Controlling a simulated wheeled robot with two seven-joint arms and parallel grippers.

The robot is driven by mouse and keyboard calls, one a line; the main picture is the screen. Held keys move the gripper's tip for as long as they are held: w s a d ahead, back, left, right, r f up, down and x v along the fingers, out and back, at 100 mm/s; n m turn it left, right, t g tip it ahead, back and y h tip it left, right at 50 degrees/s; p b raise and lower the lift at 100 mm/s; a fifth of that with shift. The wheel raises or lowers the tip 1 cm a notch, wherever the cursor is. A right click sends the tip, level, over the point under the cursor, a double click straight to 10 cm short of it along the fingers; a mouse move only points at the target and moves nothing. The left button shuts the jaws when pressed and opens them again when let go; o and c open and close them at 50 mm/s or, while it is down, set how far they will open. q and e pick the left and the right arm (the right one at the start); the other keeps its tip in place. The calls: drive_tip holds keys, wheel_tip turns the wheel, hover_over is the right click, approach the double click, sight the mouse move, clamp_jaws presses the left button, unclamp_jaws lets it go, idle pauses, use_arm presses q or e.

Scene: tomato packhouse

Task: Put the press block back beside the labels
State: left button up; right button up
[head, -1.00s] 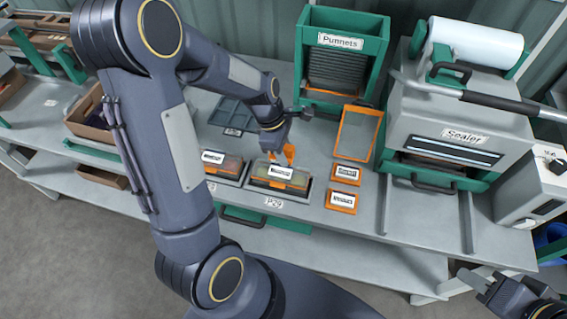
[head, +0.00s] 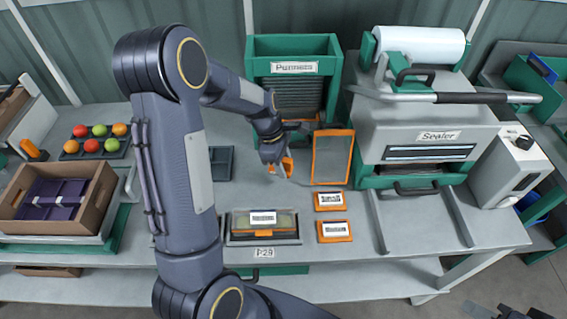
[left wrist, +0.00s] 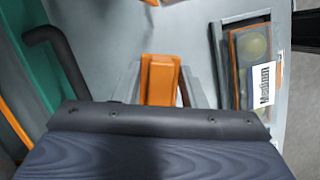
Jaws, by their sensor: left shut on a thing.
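Two orange label holders (head: 329,201) (head: 334,231) with white labels lie right of the punnet. The punnet (head: 263,238) has a white label on its top; it also shows in the left wrist view (left wrist: 233,70). My right gripper is barely in view at the bottom right.
The green punnet dispenser (head: 293,48) stands behind my gripper. The orange-framed panel (head: 332,184) stands between it and the sealer (head: 437,137). A cardboard box (head: 97,205) and a tray of tomatoes (head: 68,153) are at left. The bench between gripper and label holders is clear.

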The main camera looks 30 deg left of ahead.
sight(287, 187)
use_arm(q)
wheel_tip(287, 187, down, 3)
drive_tip(key=shift+f+b, duration=0.1)
drive_tip(key=shift+b, duration=1.05)
drive_tip(key=shift+f+b, duration=0.9)
drive_tip(key=shift+f, duration=0.7)
drive_tip(key=shift+f, duration=0.4)
drive_tip(key=o, duration=0.9)
drive_tip(key=shift+c, duration=1.4)
drive_tip(key=shift+r, duration=0.1)
wheel_tip(287, 187, up, 7)
drive_tip(key=p, duration=0.6)
